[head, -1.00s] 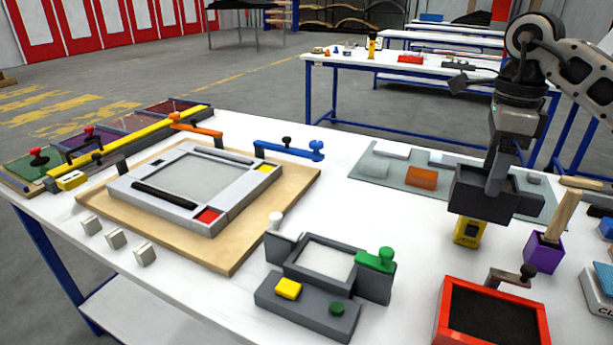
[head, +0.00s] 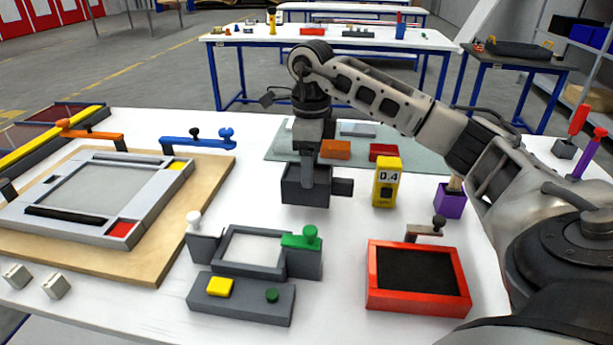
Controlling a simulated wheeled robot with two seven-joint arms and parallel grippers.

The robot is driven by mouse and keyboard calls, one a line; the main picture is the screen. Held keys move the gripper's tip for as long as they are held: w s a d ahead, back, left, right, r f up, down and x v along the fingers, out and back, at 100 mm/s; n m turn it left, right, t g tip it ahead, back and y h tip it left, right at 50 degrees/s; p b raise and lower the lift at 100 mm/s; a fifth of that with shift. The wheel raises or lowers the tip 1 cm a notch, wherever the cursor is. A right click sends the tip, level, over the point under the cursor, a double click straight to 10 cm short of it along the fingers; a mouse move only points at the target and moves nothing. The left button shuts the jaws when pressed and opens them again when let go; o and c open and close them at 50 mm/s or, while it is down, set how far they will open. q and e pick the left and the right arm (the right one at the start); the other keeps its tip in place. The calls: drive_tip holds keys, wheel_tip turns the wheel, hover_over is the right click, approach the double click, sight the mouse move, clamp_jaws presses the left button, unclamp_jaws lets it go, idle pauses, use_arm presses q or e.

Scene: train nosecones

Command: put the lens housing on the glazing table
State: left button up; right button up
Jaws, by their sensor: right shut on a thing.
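My right gripper (head: 308,172) comes in from the right and points down, shut on a dark grey, box-shaped part (head: 293,190) that I take for the lens housing. The housing has a short stub on its right side. It hangs at or just above the white tabletop (head: 345,225); the gap underneath is hard to judge. This white table carries a pale window frame (head: 50,225) on a wooden board, so it looks like the glazing table, though no label shows. The fingertips are partly hidden by the housing. My left gripper is out of view.
A grey fixture with a green clamp (head: 300,238) stands in front of the housing. A yellow gauge (head: 386,183), a red tray (head: 372,280) and a purple holder (head: 449,201) are to the right. A grey-green mat (head: 285,148) with coloured blocks lies behind.

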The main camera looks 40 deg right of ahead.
drive_tip(key=shift+w+a+f, duration=0.15)
drive_tip(key=shift+f, duration=0.85)
drive_tip(key=shift+w+a+f, duration=0.1)
drive_tip(key=shift+w+f, duration=0.05)
drive_tip(key=shift+f, duration=0.8)
drive_tip(key=shift+f, duration=0.15)
drive_tip(key=o, duration=1.5)
wheel_tip(320, 180, up, 12)
drive_tip(key=shift+r+p, duration=0.2)
drive_tip(key=shift+p, duration=0.4)
